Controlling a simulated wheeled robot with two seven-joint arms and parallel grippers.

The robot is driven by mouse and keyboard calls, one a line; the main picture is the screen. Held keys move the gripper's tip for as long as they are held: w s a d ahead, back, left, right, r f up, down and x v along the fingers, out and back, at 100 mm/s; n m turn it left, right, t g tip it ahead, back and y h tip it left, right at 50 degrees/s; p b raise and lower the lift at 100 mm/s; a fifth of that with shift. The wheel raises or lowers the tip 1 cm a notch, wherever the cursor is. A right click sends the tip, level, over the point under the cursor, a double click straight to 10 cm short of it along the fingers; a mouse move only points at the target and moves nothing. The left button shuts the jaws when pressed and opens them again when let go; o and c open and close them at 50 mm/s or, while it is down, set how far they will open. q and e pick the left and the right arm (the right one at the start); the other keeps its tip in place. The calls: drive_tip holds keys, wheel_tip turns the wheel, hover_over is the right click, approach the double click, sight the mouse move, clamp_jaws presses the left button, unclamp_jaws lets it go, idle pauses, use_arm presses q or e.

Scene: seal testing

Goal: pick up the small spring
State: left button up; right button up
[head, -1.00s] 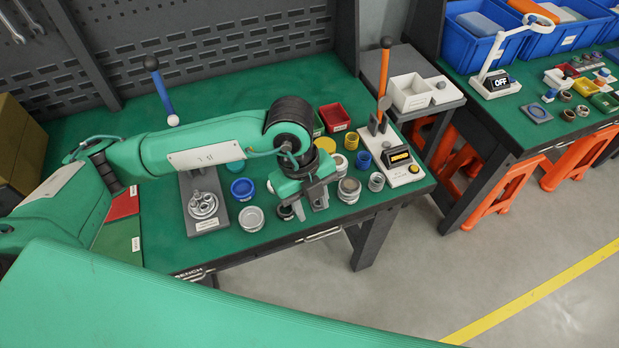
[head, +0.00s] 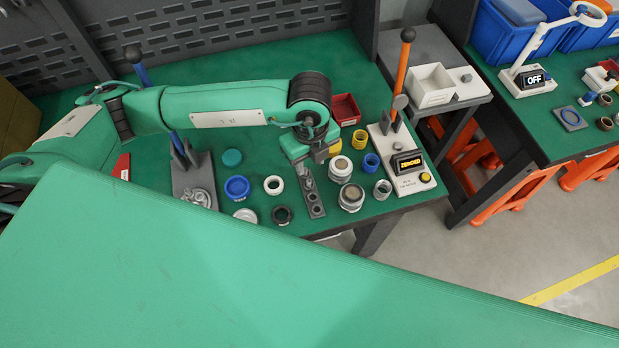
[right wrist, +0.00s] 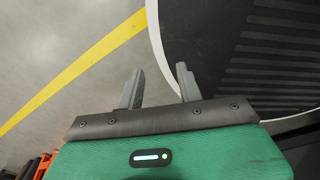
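Three small ring-like or coil-like parts stand at the right of the green bench in the head view: a yellow one (head: 361,139), a blue one (head: 372,162) and a grey one (head: 383,189). They are too small to tell which is the small spring. My left gripper (head: 306,163) points down to their left, above or beside a grey plate with holes (head: 315,204). Its fingertips blend with the plate, so its opening and any grasp are unclear. My right gripper (right wrist: 161,83) is open and empty over the floor in the right wrist view.
Grey cylinders (head: 350,197) stand right of the plate. A tester reading ZEROED (head: 409,163) with an orange lever (head: 403,76) stands at the bench's right edge.

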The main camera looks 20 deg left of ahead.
sight(309, 181)
use_arm(q)
wheel_tip(309, 181, down, 3)
drive_tip(key=shift+w+r, duration=0.1)
drive_tip(key=shift+r, duration=0.05)
drive_tip(key=shift+w+f, duration=0.15)
drive_tip(key=shift+f, duration=0.15)
drive_tip(key=shift+f+p, duration=0.65)
drive_tip(key=shift+p, duration=0.05)
drive_tip(key=f, duration=0.1)
drive_tip(key=f+p, duration=0.1)
drive_tip(key=f, duration=0.1)
drive_tip(key=shift+s+a+f, duration=0.1)
drive_tip(key=shift+s+f, duration=0.1)
drive_tip(key=shift+f, duration=0.3)
clamp_jaws()
use_arm(e)
drive_tip(key=r, duration=0.2)
drive_tip(key=shift+w+a+r, duration=0.2)
drive_tip(key=shift+w+r, duration=0.1)
drive_tip(key=shift+r, duration=0.05)
